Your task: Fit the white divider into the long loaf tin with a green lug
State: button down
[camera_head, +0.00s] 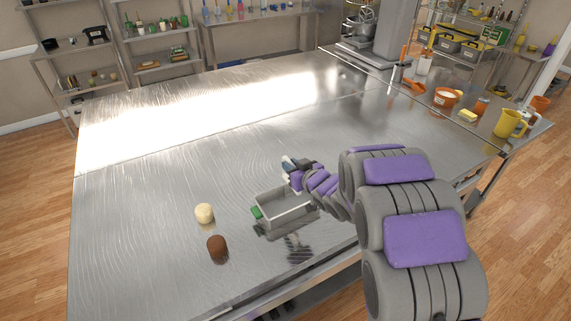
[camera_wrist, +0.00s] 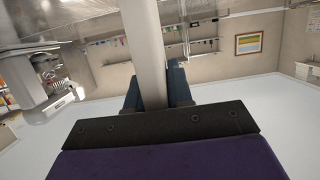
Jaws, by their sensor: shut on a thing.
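The grey loaf tin (camera_head: 268,229) lies on the steel table, with a green lug (camera_head: 256,212) at its left end. My gripper (camera_head: 289,163) is above and behind the tin's far side. In the wrist view its blue fingers (camera_wrist: 155,88) are shut on the white divider (camera_wrist: 148,45), which runs up between them and out of the top of the picture. In the head view the divider is too small and covered to make out clearly. My arm covers the area right of the tin.
A cream round item (camera_head: 204,213) and a brown item (camera_head: 217,246) stand left of the tin. A yellow jug (camera_head: 508,123), orange pots and other items stand at the far right. The table's left and back are clear. Its front edge is close to the tin.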

jog(key=shift+d+f, duration=0.25)
jog(key=shift+f, duration=0.35)
jog(key=shift+f+b, duration=0.3)
jog(key=shift+f, duration=0.05)
jog(key=shift+a+f+b, duration=0.2)
jog(key=shift+f+b, duration=0.15)
jog(key=shift+f, duration=0.7)
jog(key=shift+a+p, duration=0.3)
jog(key=shift+p, duration=0.25)
jog(key=shift+a+f, duration=0.1)
jog(key=shift+a, duration=0.15)
dwell(1.0)
jog(key=shift+f+b, duration=0.8)
jog(key=shift+f, duration=2.55)
jog(key=c, duration=0.9)
grip_release()
jog(key=shift+c, duration=0.2)
